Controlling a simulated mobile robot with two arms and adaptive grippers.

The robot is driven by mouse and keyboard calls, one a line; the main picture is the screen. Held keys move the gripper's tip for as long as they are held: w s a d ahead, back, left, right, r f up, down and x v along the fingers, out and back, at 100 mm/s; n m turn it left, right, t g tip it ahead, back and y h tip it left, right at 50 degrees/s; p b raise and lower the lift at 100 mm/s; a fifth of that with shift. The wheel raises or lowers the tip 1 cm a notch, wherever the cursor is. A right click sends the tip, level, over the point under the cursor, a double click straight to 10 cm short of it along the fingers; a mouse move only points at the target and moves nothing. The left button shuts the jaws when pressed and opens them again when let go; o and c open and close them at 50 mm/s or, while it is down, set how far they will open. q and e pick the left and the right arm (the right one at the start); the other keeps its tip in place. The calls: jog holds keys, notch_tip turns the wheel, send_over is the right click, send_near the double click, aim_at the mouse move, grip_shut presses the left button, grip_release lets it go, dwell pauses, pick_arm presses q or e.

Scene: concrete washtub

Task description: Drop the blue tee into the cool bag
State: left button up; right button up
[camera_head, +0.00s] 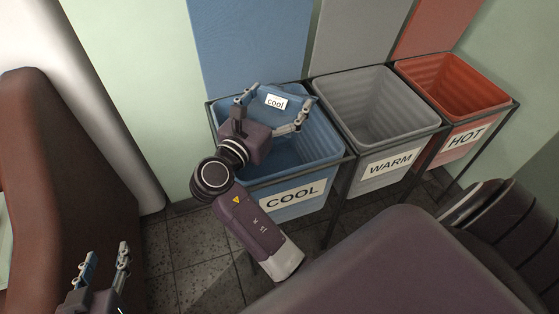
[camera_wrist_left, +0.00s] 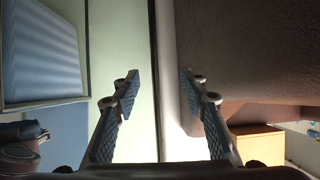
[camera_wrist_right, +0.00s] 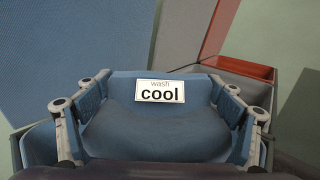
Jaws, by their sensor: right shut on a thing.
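The blue tee (camera_head: 272,116) is a folded blue bundle with a white "cool" label. In the right wrist view the tee (camera_wrist_right: 155,130) fills the space between the fingers, and its label reads "wash cool". My right gripper (camera_head: 277,101) is shut on it, with one finger at each side. It holds the tee over the opening of the blue cool bag (camera_head: 293,196), whose front label reads "COOL". The gripper and tee hide part of the bag's inside. My left gripper (camera_head: 106,258) is open and empty at the lower left, away from the bags; its spread fingers show in the left wrist view (camera_wrist_left: 160,75).
A grey WARM bag (camera_head: 391,173) and a red HOT bag (camera_head: 465,138) hang to the right in the same dark frame. Coloured panels stand behind them. A brown upholstered piece (camera_head: 70,170) stands at the left. Dark tiled floor (camera_head: 195,250) lies clear in front.

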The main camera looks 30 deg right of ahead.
pick_arm(q)
jog(key=shift+w+d+r+t, duration=0.2)
jog(key=shift+w+r+t, duration=0.25)
jog(key=shift+r, duration=0.35)
jog(key=shift+w+d+r+t, duration=0.2)
jog(key=shift+w+r+t, duration=0.2)
jog(key=shift+r, duration=0.35)
pick_arm(e)
jog(key=shift+f, duration=0.15)
jog(key=o, duration=1.2)
jog(key=shift+c, duration=0.2)
